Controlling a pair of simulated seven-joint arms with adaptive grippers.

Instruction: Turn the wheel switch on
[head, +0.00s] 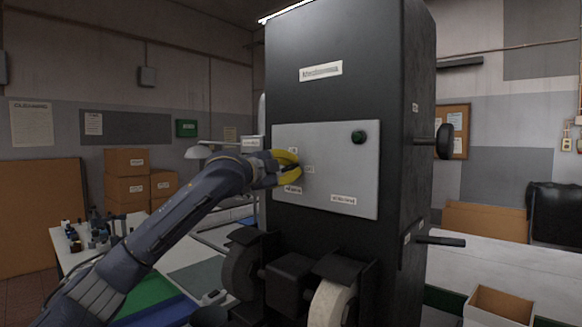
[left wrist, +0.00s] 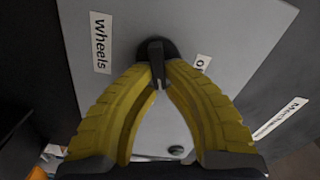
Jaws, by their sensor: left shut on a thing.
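The wheel switch is a small black knob (left wrist: 156,58) on a light grey panel (head: 330,180) of a tall dark machine. In the head view my left gripper (head: 298,168) hides most of the switch. My right gripper is not in view.
Wheels (head: 331,303) and black guards stick out below. A black lever (head: 440,241) and a black knob (head: 445,141) project from the machine's right side. A table with bottles (head: 95,232) stands at left.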

